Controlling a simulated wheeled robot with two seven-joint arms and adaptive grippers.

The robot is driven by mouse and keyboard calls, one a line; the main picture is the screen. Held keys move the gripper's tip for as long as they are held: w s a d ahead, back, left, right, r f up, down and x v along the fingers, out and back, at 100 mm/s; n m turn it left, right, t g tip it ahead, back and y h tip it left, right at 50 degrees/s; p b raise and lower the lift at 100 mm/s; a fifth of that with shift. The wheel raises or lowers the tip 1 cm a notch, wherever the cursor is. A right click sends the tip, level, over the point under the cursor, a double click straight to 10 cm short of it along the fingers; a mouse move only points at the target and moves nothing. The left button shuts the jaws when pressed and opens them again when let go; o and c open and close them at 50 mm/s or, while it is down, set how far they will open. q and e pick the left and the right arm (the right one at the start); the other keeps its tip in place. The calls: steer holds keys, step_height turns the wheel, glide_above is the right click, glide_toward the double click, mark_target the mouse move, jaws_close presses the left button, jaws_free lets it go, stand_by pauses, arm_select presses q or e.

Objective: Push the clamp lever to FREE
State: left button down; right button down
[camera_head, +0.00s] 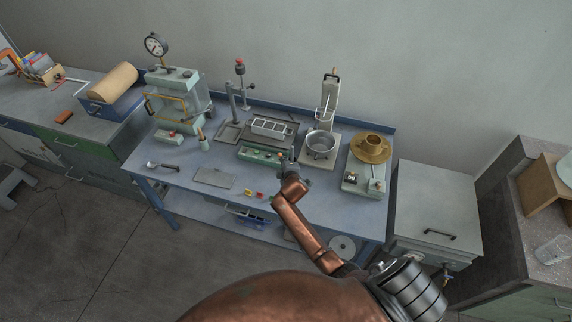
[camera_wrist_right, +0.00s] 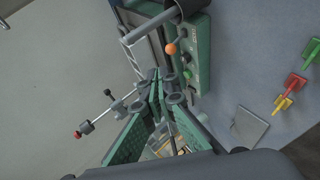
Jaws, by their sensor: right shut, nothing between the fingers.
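A green control box (camera_head: 260,155) stands at the front of a grey fixture in the middle of the blue bench. In the right wrist view the green box (camera_wrist_right: 198,60) carries a short lever with an orange ball knob (camera_wrist_right: 171,48), which looks like the clamp lever. Its labels are too small to read. My right gripper (camera_head: 291,155) is over the right end of the box. In the wrist view its fingertips (camera_wrist_right: 155,76) are together and empty, apart in the picture from the orange knob; whether they touch anything is unclear. My left gripper is out of view.
A steel pot (camera_head: 321,146) stands close right of my right gripper, and a brass cup on a dish (camera_head: 373,146) farther right. A red-topped stand (camera_head: 240,75) rises behind. A grey plate (camera_head: 214,177) and small coloured scoops (camera_wrist_right: 296,82) lie in front.

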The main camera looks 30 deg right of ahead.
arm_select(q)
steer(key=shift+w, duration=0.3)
arm_select(e)
steer(key=shift+v, duration=2.3)
steer(key=shift+d, duration=0.1)
